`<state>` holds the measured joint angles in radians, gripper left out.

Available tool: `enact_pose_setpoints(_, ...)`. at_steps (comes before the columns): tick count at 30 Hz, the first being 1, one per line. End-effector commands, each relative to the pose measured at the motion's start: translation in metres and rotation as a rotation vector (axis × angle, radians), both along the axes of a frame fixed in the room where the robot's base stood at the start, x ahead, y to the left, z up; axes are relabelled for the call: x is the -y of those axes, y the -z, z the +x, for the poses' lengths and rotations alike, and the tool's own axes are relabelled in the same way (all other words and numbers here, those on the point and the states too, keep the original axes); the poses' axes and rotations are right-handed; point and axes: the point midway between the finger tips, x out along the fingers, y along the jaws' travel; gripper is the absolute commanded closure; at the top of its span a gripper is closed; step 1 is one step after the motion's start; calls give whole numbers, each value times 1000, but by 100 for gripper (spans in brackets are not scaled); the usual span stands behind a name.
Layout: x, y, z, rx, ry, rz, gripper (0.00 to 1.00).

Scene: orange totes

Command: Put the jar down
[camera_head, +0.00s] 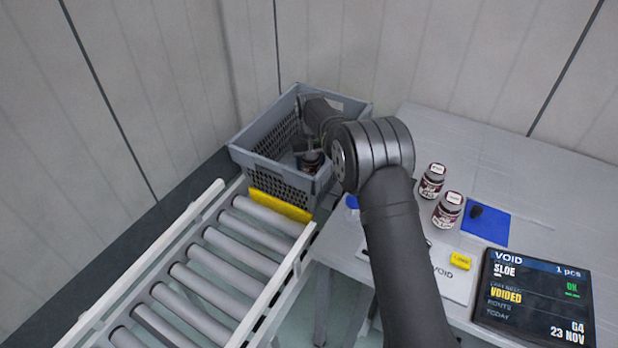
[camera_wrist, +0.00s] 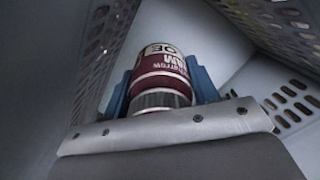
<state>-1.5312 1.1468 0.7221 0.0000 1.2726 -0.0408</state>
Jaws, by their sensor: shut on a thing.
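A jar (camera_wrist: 163,72) with a dark red and white label and a ribbed lid is between the blue fingers of my gripper (camera_wrist: 162,88) in the wrist view. My gripper is shut on it. In the head view the jar (camera_head: 313,160) shows dark and small inside the grey tote (camera_head: 262,172), near its front right wall. My arm covers part of the tote's right side. The wrist view shows perforated tote walls around the jar. I cannot tell whether the jar touches the tote floor.
A roller conveyor (camera_head: 205,283) with a yellow strip (camera_head: 280,205) at its end lies in front of the tote. On the grey table (camera_head: 550,190) stand two more jars (camera_head: 432,181), a blue mat (camera_head: 486,226), a yellow block (camera_head: 460,261) and a screen (camera_head: 535,300) reading VOID, SLOE.

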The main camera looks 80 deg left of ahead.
Motion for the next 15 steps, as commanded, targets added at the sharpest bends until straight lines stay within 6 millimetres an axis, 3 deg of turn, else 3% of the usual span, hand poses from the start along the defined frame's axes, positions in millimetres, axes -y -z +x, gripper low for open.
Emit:
enact_pose_setpoints(3,0,23,0,0,1,-2,80)
enact_pose_setpoints(15,0,70,0,0,2,-1,80)
